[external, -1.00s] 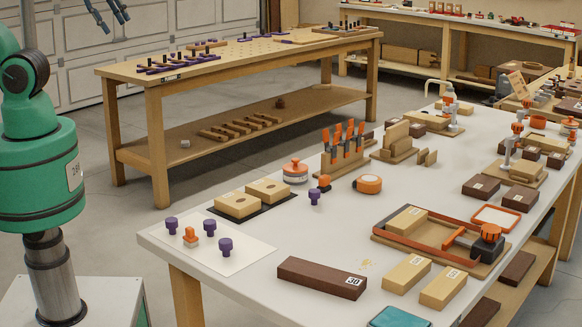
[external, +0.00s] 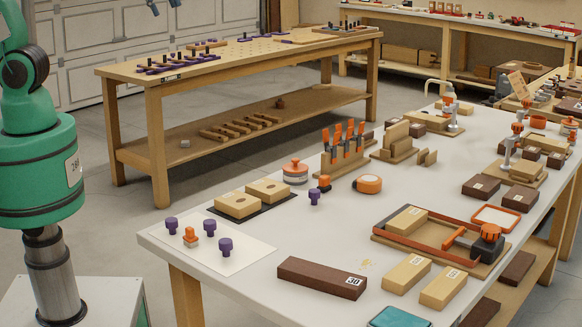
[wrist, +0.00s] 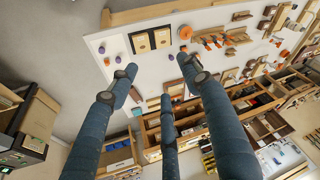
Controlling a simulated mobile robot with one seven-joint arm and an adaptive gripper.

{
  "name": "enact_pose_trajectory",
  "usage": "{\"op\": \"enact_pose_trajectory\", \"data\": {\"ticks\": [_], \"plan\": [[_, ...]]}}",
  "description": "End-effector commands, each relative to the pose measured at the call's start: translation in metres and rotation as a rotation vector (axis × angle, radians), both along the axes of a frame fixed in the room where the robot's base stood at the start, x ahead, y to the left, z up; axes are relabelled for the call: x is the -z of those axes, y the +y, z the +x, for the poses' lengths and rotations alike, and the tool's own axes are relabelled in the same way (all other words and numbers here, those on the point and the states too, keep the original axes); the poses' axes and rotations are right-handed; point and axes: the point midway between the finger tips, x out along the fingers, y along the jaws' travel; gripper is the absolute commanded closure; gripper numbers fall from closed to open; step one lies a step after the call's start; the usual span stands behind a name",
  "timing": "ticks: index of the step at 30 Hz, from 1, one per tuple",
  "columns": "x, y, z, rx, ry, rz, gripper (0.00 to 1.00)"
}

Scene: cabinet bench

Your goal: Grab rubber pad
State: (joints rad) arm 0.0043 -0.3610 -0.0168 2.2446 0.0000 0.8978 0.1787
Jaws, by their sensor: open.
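A flat teal pad (external: 398,317), the likeliest rubber pad, lies at the near edge of the white bench, cut off by the bottom of the external view. A small teal patch (wrist: 137,111) in the wrist view appears to be the same pad, at the bench edge. My gripper (wrist: 158,78) has its dark blue fingers spread, empty and high above the bench, apart from everything.
A long brown block (external: 321,278) and tan blocks (external: 407,273) lie near the pad. Purple pegs (external: 225,246) stand on a white sheet at left. An orange-rimmed tray (external: 440,240) and a tool rack (external: 343,150) stand further along. The bench middle is partly clear.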

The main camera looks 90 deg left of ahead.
Motion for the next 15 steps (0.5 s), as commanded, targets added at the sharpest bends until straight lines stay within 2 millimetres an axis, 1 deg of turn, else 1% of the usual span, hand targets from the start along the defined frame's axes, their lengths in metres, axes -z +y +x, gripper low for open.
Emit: {"op": "enact_pose_trajectory", "data": {"ticks": [1,8,15], "plan": [[0.0,0.0,0.013,0.011,0.011,0.004,0.52],[0.005,-0.001,0.067,0.069,0.049,0.025,0.52],[0.019,-0.002,0.123,0.129,0.09,0.044,0.52]]}}
